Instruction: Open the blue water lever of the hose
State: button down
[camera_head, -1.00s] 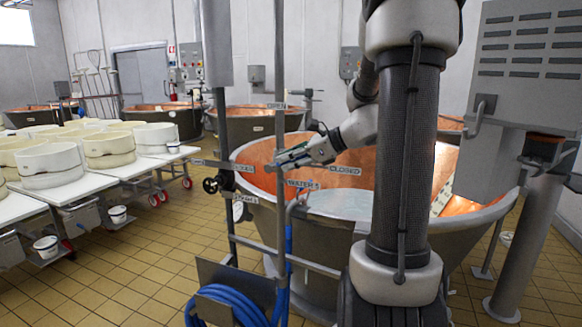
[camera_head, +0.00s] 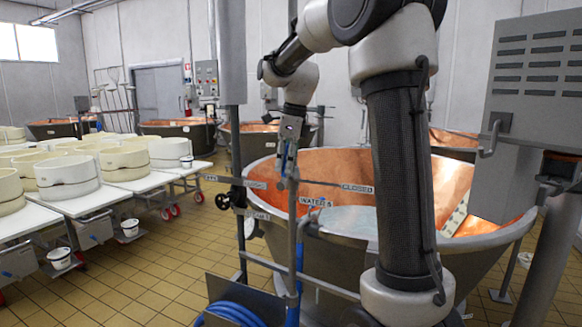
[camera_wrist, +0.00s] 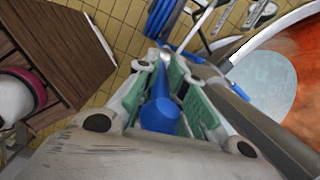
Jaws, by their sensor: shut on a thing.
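The blue water lever (camera_wrist: 160,113) lies between the green-padded fingers of my gripper (camera_wrist: 165,75) in the wrist view. My gripper is shut on it. In the head view my gripper (camera_head: 287,165) points down along the thin vertical pipe (camera_head: 293,240), and it hides most of the lever there. A CLOSED label (camera_head: 357,188) sits to the right of the gripper, and a WATER label (camera_head: 315,202) sits below it. The blue hose (camera_head: 230,314) hangs coiled at the bottom of the head view.
A large copper-lined vat (camera_head: 270,222) stands right behind the pipe. White tables (camera_head: 75,206) with round cheese moulds fill the left. A grey cabinet (camera_head: 545,70) stands at the right. Tiled floor is free between the tables and the pipe stand.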

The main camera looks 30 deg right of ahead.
jog(key=shift+w+a+r+g+h, duration=0.1)
jog(key=shift+w+a+g+h, duration=0.35)
jog(key=shift+w+g+h, duration=0.35)
jog(key=shift+s, duration=0.2)
jog(key=c, duration=1.5)
grip_release()
jog(key=shift+c, duration=0.2)
jog(key=shift+o, duration=0.5)
jog(key=shift+w+r, duration=0.1)
jog(key=shift+r, duration=0.05)
notch_tip(320, 180, up, 12)
jog(key=shift+f, duration=0.2)
